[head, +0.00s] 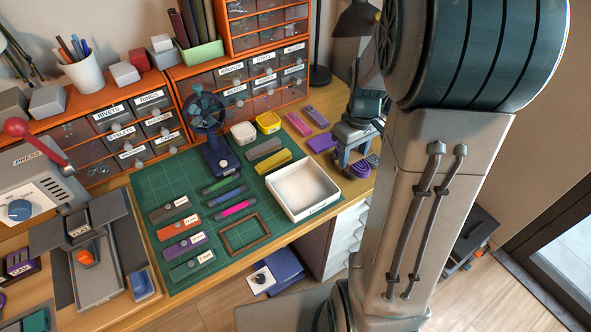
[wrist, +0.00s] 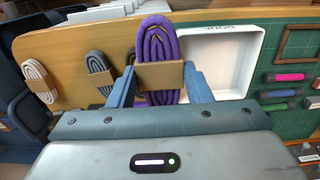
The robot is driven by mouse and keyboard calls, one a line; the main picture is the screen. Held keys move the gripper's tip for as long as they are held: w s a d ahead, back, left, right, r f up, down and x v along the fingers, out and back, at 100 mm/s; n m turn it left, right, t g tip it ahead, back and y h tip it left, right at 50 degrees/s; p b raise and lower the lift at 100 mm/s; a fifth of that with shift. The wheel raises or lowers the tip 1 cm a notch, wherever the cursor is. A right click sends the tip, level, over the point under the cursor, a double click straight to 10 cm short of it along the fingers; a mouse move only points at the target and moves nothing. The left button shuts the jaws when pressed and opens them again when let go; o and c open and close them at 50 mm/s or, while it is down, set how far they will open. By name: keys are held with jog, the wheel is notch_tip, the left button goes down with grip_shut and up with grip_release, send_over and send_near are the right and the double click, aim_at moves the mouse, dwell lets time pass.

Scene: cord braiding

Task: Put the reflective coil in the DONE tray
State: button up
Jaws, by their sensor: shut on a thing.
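My gripper (wrist: 160,84) is shut on a coil of purple cord (wrist: 165,42) with a brown band around its middle. The coil stands upright between the two blue fingers in the wrist view. The white DONE tray (wrist: 222,62) is just right of the coil there, its lettering upside down, and it looks empty. In the head view the tray (head: 300,188) sits at the right edge of the green mat, and my gripper (head: 352,158) is to its right with purple cord by its fingers. I cannot tell from the frames whether the purple cord is reflective.
A pale coil (wrist: 38,80) and a grey coil (wrist: 98,68) lie left of my gripper in the wrist view. A wooden frame (head: 228,248), labelled bars and colored tools lie on the green mat (head: 150,178). A small fan (head: 208,115) stands behind the tray.

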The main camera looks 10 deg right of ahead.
jog(key=shift+w+a+f, duration=0.1)
jog(key=shift+w+a, duration=0.1)
jog(key=shift+w, duration=0.1)
send_over(302, 191)
notch_tip(302, 191, down, 7)
jog(key=shift+r, duration=0.15)
jog(key=shift+f, duration=2.05)
jog(key=shift+f, duration=0.2)
jog(key=o, duration=1.1)
jog(key=shift+c, duration=0.2)
jog(key=shift+r, duration=0.15)
